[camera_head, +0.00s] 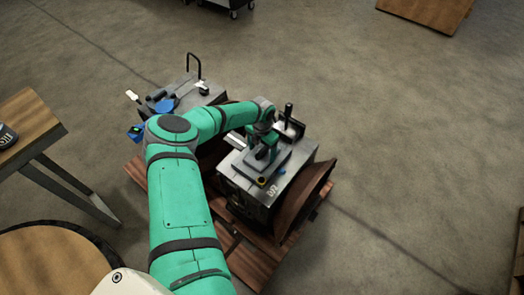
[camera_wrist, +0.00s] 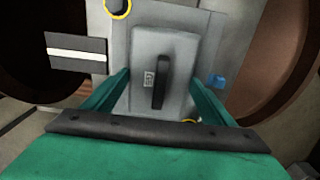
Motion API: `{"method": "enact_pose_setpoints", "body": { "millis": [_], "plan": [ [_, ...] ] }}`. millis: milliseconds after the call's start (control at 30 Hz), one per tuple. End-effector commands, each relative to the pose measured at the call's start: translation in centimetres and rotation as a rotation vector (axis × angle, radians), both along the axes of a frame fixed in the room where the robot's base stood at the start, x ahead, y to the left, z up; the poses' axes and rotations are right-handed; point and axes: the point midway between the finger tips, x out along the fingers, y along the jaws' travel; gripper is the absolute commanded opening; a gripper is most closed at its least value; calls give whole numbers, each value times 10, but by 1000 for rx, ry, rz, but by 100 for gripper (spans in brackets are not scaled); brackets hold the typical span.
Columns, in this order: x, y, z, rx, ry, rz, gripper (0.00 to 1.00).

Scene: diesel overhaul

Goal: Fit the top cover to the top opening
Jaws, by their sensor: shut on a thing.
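The top cover (camera_wrist: 145,45) is a grey rectangular plate with a black upright handle (camera_wrist: 160,82) and a small label. My gripper (camera_wrist: 160,78) has its two green fingers on either side of the cover and is shut on it. In the head view, my gripper (camera_head: 263,147) is over the top of the grey engine block (camera_head: 294,188), with the cover under it. The top opening is not visible, hidden by the cover and gripper. I cannot tell whether the cover is seated or held slightly above the block.
A yellow ring (camera_wrist: 117,7) and a blue piece (camera_wrist: 216,82) are near the cover. A dark bar with a white stripe (camera_wrist: 76,54) juts at left. The block stands on a wooden pallet (camera_head: 250,262).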

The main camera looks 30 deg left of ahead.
Motion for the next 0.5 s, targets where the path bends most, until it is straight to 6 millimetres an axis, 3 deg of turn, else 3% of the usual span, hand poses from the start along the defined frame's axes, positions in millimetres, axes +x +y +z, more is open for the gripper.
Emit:
{"method": "enact_pose_setpoints", "body": {
  "millis": [267,300,400,500],
  "plan": [
    [1,0,1,1,-1,0,47],
    [1,0,1,1,-1,0,80],
    [1,0,1,1,-1,0,100],
    [0,0,1,0,-1,0,100]
  ]
}}
